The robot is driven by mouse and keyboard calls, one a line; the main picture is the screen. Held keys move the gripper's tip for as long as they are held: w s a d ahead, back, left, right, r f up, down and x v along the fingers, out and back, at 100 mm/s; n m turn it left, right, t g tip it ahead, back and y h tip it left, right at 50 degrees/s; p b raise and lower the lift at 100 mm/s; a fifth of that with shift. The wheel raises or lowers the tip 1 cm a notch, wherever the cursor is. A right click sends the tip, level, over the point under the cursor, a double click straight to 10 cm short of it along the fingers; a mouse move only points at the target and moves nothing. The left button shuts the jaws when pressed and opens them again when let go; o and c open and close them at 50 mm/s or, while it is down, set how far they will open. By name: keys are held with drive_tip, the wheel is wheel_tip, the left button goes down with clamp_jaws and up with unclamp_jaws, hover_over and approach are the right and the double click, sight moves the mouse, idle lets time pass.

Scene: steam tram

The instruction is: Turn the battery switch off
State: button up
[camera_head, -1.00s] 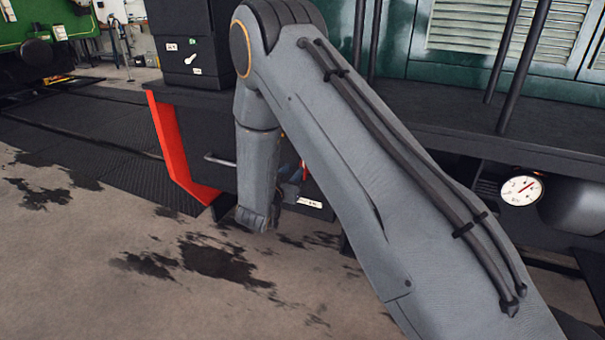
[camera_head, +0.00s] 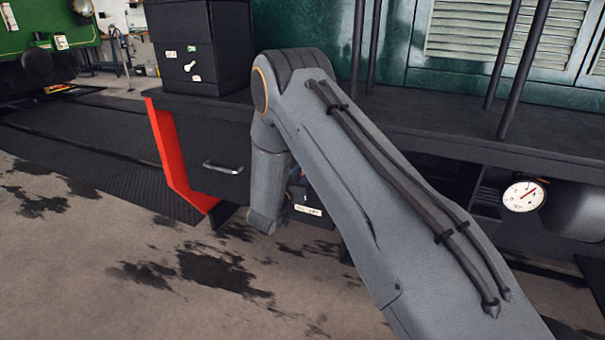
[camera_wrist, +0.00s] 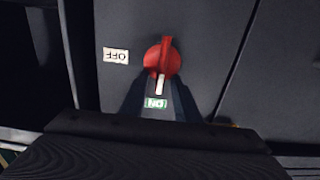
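The battery switch (camera_wrist: 162,58) is a red rotary knob on a dark grey panel, near the middle of the wrist view. Its white pointer mark points down to the ON label (camera_wrist: 155,103), which appears upside down. The OFF label (camera_wrist: 116,56), also upside down, is to the knob's left. My gripper (camera_wrist: 160,80) reaches up from the bottom edge, with a dark finger on each side of the knob's lower part and a gap between them. Contact with the knob cannot be told. In the head view my arm hides the switch and most of the gripper.
A black cabinet (camera_head: 192,135) with a handle and a red edge panel (camera_head: 178,160) stands left of my arm. A black box (camera_head: 190,50) sits on top. A white gauge (camera_head: 523,195) and dark upright poles are at right. Stained open floor (camera_head: 80,270) lies front left.

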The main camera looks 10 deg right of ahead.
clamp_jaws()
drive_tip(key=shift+m, duration=0.3)
drive_tip(key=f+m, duration=0.1)
drive_tip(key=m, duration=0.4)
drive_tip(key=s+d+m, duration=0.1)
drive_tip(key=m, duration=0.5)
drive_tip(key=d+f+m+b, duration=0.1)
drive_tip(key=m, duration=0.5)
drive_tip(key=shift+s+f, duration=0.25)
drive_tip(key=shift+f, duration=0.05)
drive_tip(key=shift+m, duration=0.3)
